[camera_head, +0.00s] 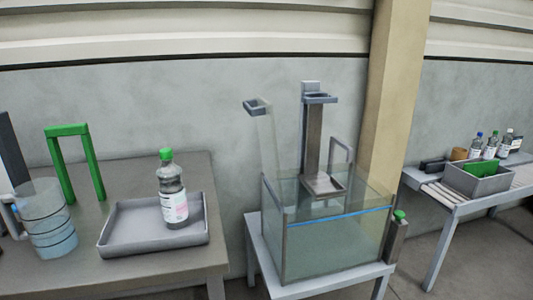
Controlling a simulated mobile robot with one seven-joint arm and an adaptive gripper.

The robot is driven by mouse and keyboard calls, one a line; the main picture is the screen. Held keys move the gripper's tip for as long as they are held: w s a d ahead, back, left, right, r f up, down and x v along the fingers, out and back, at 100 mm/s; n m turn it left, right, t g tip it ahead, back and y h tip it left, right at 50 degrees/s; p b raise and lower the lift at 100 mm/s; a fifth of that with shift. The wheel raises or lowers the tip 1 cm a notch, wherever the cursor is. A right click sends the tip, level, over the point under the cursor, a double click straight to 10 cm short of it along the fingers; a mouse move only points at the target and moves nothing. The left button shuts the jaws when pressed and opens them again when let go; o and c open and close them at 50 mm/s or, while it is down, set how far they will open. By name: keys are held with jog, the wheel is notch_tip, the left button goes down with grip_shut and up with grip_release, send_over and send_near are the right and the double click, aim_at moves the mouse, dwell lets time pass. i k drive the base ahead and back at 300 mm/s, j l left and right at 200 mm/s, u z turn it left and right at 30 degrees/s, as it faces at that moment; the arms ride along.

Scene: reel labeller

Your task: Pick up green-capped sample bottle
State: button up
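The green-capped sample bottle (172,192) stands upright in a shallow grey tray (120,240) on the left table. It is dark above and below a white and pink label, and nothing hides it from this side. My gripper is not in view.
A clear banded jug (50,222) and a green frame (98,165) stand left of the tray. A glass tank (335,240) with a post and small platform (324,185) stands on a separate stand to the right. A far-right bench holds several small bottles and a grey bin (478,181).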

aim_at(173, 200)
jog(key=i+l+u, duration=0.1)
jog(key=l+u, duration=0.25)
jog(key=i+l+u, duration=0.1)
jog(key=l+u, duration=0.65)
